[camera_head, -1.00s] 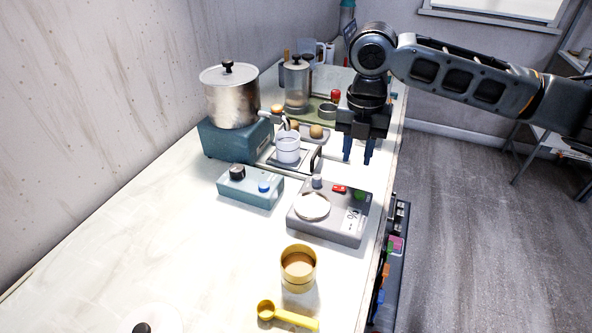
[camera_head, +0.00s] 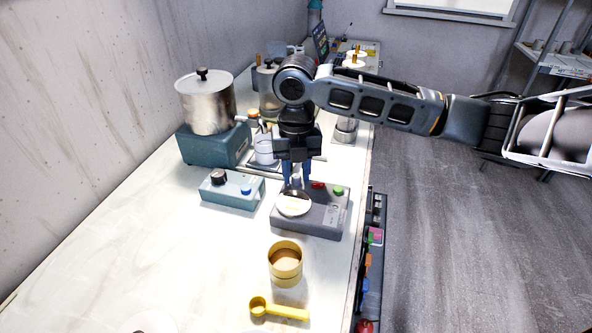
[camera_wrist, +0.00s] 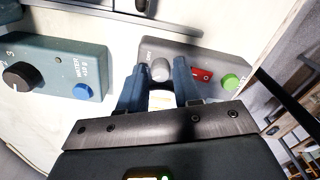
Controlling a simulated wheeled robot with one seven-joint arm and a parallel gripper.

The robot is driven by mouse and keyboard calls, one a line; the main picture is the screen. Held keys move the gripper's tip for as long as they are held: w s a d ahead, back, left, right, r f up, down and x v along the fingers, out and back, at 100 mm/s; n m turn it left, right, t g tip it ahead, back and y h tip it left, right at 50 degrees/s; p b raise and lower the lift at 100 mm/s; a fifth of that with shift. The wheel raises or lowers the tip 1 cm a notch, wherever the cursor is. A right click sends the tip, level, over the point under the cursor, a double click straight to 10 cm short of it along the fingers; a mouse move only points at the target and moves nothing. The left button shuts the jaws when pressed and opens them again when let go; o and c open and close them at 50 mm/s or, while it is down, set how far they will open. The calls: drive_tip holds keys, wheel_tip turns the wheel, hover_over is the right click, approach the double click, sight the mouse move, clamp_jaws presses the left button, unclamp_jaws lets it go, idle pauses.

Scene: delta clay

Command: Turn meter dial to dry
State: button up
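The grey meter box (camera_head: 318,217) stands on the bench, with a round white pan on its top in the head view. It also shows in the wrist view (camera_wrist: 205,60). Its grey dial (camera_wrist: 160,70) sits beside a red switch (camera_wrist: 202,75) and a green button (camera_wrist: 231,82). My gripper (camera_head: 296,186) points down over the back of the box. In the wrist view its blue fingers (camera_wrist: 160,66) are apart, with the dial between their tips. I see gaps beside the dial but cannot tell whether either finger touches it.
A teal mixer box (camera_head: 232,189) with a black knob and blue button stands left of the meter. A metal pot (camera_head: 206,103) on a teal base is behind it. A yellow cup (camera_head: 285,262) and yellow scoop (camera_head: 280,310) lie in front.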

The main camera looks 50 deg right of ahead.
drive_tip(key=shift+c, duration=0.2)
clamp_jaws()
drive_tip(key=shift+r+m+p, duration=0.1)
drive_tip(key=shift+m+p, duration=0.2)
drive_tip(key=shift+p, duration=0.1)
drive_tip(key=shift+m+p, duration=0.7)
drive_tip(key=shift+m, duration=0.2)
drive_tip(key=m, duration=0.3)
drive_tip(key=shift+m, duration=0.3)
drive_tip(key=m, duration=0.4)
drive_tip(key=shift+m, duration=2.1)
